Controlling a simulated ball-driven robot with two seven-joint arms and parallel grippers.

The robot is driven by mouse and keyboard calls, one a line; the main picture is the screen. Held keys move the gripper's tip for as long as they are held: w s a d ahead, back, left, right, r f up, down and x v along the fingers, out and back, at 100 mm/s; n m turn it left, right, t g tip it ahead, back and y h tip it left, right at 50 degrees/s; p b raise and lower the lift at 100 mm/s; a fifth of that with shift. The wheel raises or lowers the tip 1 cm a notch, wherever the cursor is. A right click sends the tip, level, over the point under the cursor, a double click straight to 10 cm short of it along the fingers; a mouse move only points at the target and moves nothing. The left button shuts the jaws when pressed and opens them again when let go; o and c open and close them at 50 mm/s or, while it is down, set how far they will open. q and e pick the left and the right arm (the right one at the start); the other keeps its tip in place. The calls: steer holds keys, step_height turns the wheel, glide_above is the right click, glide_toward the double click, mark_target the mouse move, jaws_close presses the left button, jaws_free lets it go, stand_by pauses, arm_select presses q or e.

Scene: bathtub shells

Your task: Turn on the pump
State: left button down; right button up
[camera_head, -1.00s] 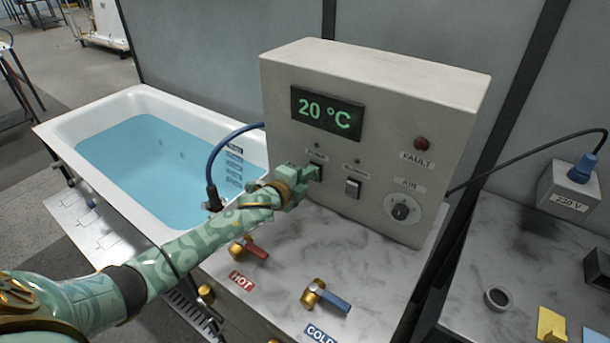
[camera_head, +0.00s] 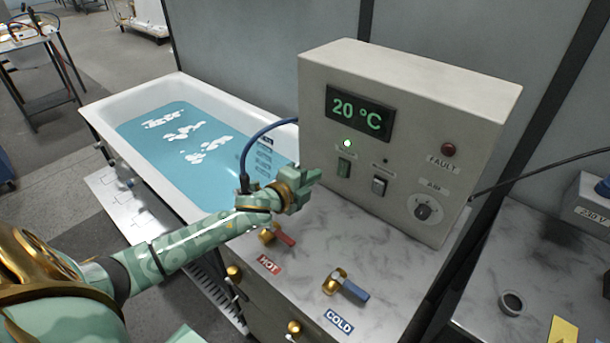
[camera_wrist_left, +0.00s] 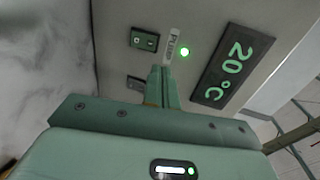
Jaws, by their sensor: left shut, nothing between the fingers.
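The pump switch (camera_head: 344,166) is on the front of the beige control box (camera_head: 400,140), under a small lit green lamp (camera_head: 347,143). In the left wrist view the PUMP label (camera_wrist_left: 171,46) and the lit green lamp (camera_wrist_left: 184,51) show in front of my fingers. The bathtub (camera_head: 97,110) holds blue water (camera_head: 150,145) with white foam patches. My left gripper (camera_head: 314,176) is shut and empty, just left of the pump switch and apart from it; its fingers also show in the left wrist view (camera_wrist_left: 164,85). My right gripper is out of view.
The display (camera_head: 360,113) reads 20 °C. A second switch (camera_head: 379,186), a dial (camera_head: 424,210) and an unlit red FAULT lamp (camera_head: 448,150) share the panel. Red hot (camera_head: 283,237) and blue cold (camera_head: 354,292) tap levers stand on the marble counter (camera_head: 400,270). A blue hose (camera_head: 262,137) arches beside the box.

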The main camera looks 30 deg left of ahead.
arm_select(q)
steer(key=s, duration=0.1)
steer(key=s+r, duration=0.1)
steer(key=s, duration=0.1)
steer(key=shift+a+r, duration=0.15)
steer(key=shift+r, duration=0.1)
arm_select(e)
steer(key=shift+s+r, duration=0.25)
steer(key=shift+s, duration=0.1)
arm_select(q)
steer(key=shift+s, duration=0.1)
